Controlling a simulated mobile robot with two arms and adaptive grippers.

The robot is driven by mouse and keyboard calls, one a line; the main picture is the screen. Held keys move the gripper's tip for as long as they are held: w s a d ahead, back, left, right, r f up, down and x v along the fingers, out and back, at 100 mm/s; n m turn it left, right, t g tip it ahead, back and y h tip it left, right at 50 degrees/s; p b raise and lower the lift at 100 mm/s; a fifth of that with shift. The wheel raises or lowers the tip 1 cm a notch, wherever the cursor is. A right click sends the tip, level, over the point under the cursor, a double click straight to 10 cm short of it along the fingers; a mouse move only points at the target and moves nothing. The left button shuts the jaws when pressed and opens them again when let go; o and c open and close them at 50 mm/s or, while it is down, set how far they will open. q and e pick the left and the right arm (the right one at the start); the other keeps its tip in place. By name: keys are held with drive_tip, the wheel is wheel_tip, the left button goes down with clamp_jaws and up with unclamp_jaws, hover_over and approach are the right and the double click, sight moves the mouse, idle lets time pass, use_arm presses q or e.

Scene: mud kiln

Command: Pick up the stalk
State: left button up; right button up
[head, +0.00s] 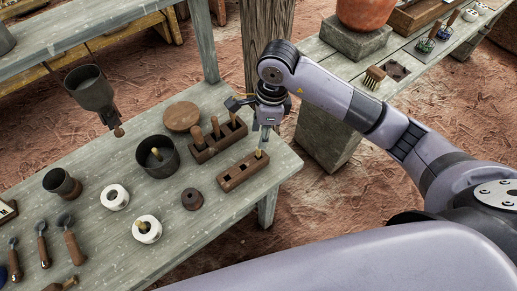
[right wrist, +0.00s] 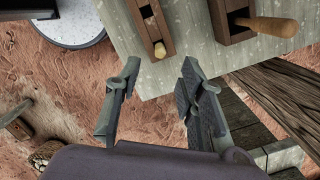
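A short pale yellow stalk (head: 258,154) stands in the end slot of a low wooden block (head: 232,175) near the right edge of the grey table. The stalk (right wrist: 159,48) and block (right wrist: 146,12) also show in the right wrist view. My right gripper (head: 264,138) is just above and beside the stalk's end of the block. In the right wrist view the right gripper (right wrist: 160,72) has its fingers apart, with nothing between them. The stalk appears beyond the fingertips, between them in the picture. Its lower part is hidden in the slot. My left gripper is not in view.
A taller block (head: 217,143) with wooden-handled tools stands behind the low block. A dark pot (head: 157,165), white rings (head: 115,197), a dark disc (head: 192,199) and several wooden-handled tools share the table (head: 195,235). A second bench (head: 400,65) stands at the upper right.

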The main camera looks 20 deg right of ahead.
sight(258, 155)
drive_tip(key=shift+a+f, duration=0.2)
drive_tip(key=shift+f, duration=1.05)
drive_tip(key=shift+f+p, duration=0.3)
drive_tip(key=shift+p, duration=0.2)
drive_tip(key=f, duration=0.1)
drive_tip(key=f+p, duration=0.1)
drive_tip(key=f, duration=0.1)
drive_tip(key=shift+a+f+p, duration=0.25)
drive_tip(key=shift+f+p, duration=0.05)
drive_tip(key=shift+w+f, duration=0.1)
drive_tip(key=shift+f, duration=0.4)
drive_tip(key=c, duration=0.8)
